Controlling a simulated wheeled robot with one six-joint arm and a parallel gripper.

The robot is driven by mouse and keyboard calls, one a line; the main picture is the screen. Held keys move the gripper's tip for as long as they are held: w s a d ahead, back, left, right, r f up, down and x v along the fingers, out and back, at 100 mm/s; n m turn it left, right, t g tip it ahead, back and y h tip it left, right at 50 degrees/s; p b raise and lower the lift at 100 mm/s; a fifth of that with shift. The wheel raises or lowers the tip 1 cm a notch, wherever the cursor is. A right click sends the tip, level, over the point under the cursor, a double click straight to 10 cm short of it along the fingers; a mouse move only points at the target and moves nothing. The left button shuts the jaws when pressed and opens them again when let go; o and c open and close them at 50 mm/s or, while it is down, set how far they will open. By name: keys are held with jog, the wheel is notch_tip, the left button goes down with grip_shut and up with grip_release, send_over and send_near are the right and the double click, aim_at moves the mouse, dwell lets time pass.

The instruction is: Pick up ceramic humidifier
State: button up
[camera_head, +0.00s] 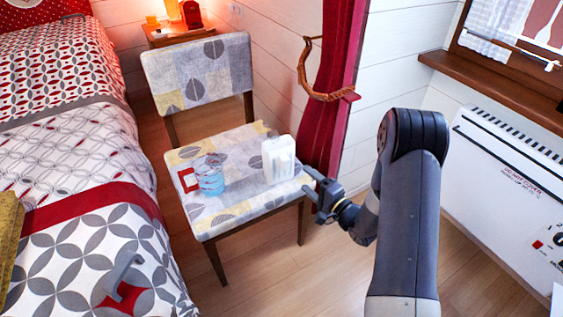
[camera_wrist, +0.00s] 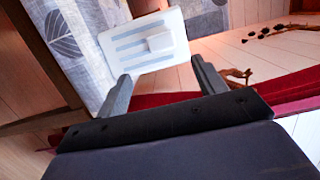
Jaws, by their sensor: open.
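A white, upright, box-like object (camera_head: 279,159), which I take to be the ceramic humidifier, stands on the right part of the chair seat (camera_head: 235,207). In the wrist view the humidifier (camera_wrist: 130,48) shows a pale face with bluish stripes and a small raised block, just beyond my fingertips. My gripper (camera_head: 311,182) is at the right edge of the seat, beside the humidifier. In the wrist view my gripper (camera_wrist: 160,72) has its two fingers apart with nothing clearly held between them. Whether a fingertip touches the humidifier I cannot tell.
A blue clear cup-like object (camera_head: 209,176) and a red-framed card (camera_head: 187,180) are on the seat's left. The chair backrest (camera_head: 198,72) rises behind. The bed (camera_head: 75,170) is left, the red curtain (camera_head: 333,90) behind, and a white heater (camera_head: 500,190) right.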

aim_at(289, 164)
jog(key=x, duration=0.2)
jog(key=b+x, duration=0.1)
jog(key=x, duration=0.5)
jog(key=shift+s+a+r+b, duration=0.15)
jog(key=shift+a+r+b, duration=0.1)
jog(key=shift+a+b, duration=0.15)
grip_shut()
jog(key=shift+r, duration=0.1)
